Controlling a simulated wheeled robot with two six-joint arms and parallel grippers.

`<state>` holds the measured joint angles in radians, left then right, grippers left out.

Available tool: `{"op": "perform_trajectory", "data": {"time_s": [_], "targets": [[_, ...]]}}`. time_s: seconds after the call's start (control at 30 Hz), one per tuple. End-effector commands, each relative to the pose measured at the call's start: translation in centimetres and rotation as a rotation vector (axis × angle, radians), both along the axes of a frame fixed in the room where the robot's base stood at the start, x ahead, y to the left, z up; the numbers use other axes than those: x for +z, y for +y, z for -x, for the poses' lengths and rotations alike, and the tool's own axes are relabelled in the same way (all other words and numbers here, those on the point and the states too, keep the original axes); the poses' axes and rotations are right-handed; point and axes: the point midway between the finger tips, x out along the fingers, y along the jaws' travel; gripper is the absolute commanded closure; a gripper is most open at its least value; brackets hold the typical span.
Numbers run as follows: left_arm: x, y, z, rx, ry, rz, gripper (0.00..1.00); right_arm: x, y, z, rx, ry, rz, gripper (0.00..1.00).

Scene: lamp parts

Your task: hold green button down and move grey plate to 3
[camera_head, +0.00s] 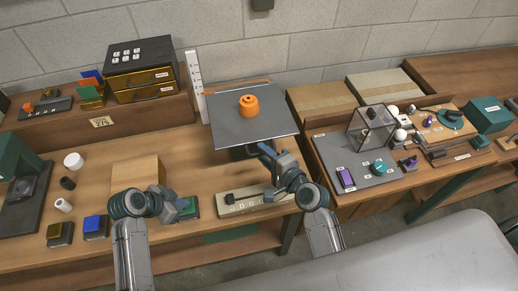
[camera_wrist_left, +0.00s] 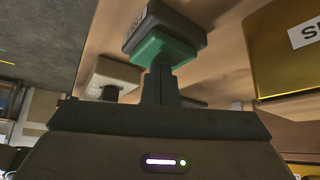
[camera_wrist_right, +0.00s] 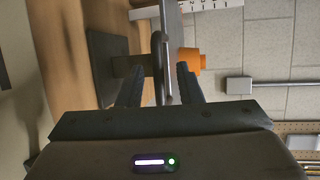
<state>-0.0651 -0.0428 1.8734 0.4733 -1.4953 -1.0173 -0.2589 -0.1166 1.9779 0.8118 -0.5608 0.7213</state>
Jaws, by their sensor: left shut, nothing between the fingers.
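The grey plate (camera_head: 235,130) sits raised over a dark support, beside an upright white scale (camera_head: 196,85). An orange knobbed weight (camera_head: 249,105) stands on the plate. The green button (camera_head: 193,208) is on the front of the table. My left gripper (camera_head: 180,203) is shut and empty, its tips at the green button's face in the left wrist view (camera_wrist_left: 165,47); how far it is pressed, I cannot tell. My right gripper (camera_head: 268,155) is at the plate's front edge. In the right wrist view its fingers are apart, with the plate's edge (camera_wrist_right: 169,30) between them.
A pale strip with a black knob (camera_head: 255,199) lies right of the green button. Blue (camera_head: 96,226) and yellow (camera_head: 60,233) buttons stand left. A wooden block (camera_head: 135,172) lies behind my left gripper. A glass case (camera_head: 371,128) stands on the right table.

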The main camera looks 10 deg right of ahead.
Motion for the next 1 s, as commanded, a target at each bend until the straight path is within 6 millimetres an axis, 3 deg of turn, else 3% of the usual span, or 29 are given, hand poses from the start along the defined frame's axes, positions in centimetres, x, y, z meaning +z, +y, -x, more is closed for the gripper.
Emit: {"op": "perform_trajectory", "data": {"time_s": [0.2, 0.57, 0.73, 0.9, 1.0], "targets": [[-0.7, 0.1, 0.4, -0.002, 0.016, -0.004, 1.00, -0.6, 1.0, -2.3, 0.000, 0.000, 0.000, 0.68], [-0.7, 0.1, 0.4, -0.002, 0.016, -0.004, 1.00, -0.7, 1.1, -2.7, 0.000, 0.001, 0.001, 0.68], [-0.7, 0.1, 0.4, -0.001, 0.017, -0.004, 1.00, -0.8, 1.1, -2.7, 0.000, 0.001, 0.002, 1.00], [-0.7, 0.1, 0.4, -0.002, 0.016, -0.004, 1.00, -0.8, 1.2, -2.6, 0.002, 0.003, 0.002, 1.00], [-0.7, 0.1, 0.4, -0.002, 0.016, -0.004, 1.00, 0.2, 1.2, -2.6, 0.003, 0.002, 0.001, 1.00]]}}
